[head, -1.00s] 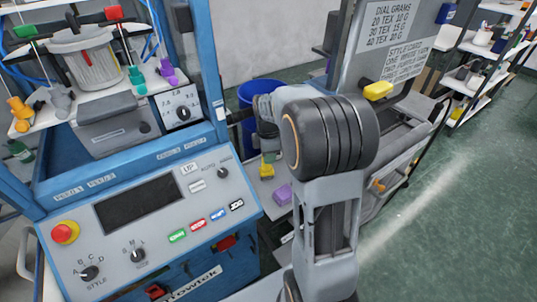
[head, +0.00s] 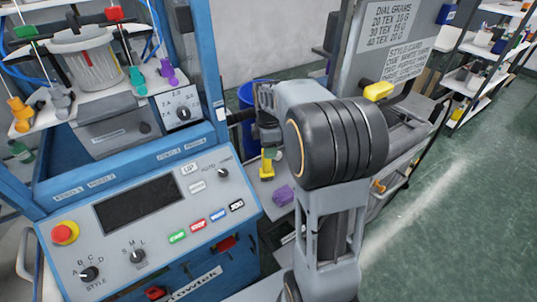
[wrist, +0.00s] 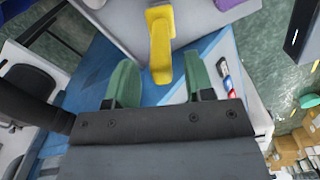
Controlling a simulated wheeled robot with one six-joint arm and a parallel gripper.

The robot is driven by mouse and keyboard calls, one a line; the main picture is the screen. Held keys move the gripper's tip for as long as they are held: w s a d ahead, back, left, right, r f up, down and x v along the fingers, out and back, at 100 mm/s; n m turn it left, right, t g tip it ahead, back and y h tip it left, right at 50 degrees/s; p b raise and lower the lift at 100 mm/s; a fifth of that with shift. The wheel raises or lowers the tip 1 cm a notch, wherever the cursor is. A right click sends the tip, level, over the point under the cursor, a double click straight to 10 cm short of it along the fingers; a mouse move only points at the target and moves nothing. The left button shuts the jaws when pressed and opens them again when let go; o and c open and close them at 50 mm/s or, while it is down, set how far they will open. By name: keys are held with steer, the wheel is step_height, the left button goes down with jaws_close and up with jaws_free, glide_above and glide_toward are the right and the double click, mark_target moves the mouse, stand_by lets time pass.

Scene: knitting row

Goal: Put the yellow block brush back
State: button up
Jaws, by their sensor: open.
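A yellow piece (head: 266,170), which looks like the yellow block brush, is on the pale surface beyond the control panel. My gripper (wrist: 160,75) is open, with a green finger on each side of that narrow end in the picture. I cannot tell whether the fingers are level with it or above it, and I see no contact. In the head view my gripper (head: 271,152) is partly hidden by my arm.
A purple piece (head: 283,195) lies close by on the right, on the same surface. Another yellow piece (head: 378,91) sits on the grey machine. The blue-framed control panel (head: 150,215) stands at the left. A blue bin (head: 255,92) is behind. Green floor is open at the right.

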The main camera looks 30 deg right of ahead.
step_height(320, 180, up, 7)
steer(key=shift+r, duration=0.1)
steer(key=shift+a+r, duration=0.1)
steer(key=shift+r, duration=0.2)
steer(key=shift+s+a+r+m, duration=0.2)
steer(key=shift+s+m, duration=0.05)
steer(key=shift+m, duration=0.05)
steer(key=s+a+f+m+t, duration=0.2)
steer(key=s+a+m, duration=0.2)
steer(key=s+m, duration=0.3)
steer(key=s+a+f+m+t, duration=0.2)
steer(key=s+a+f+m, duration=0.1)
steer(key=s+a+m, duration=0.2)
steer(key=shift+s+a+m, duration=0.2)
steer(key=shift+s+m, duration=0.9)
steer(key=shift+s, duration=0.6)
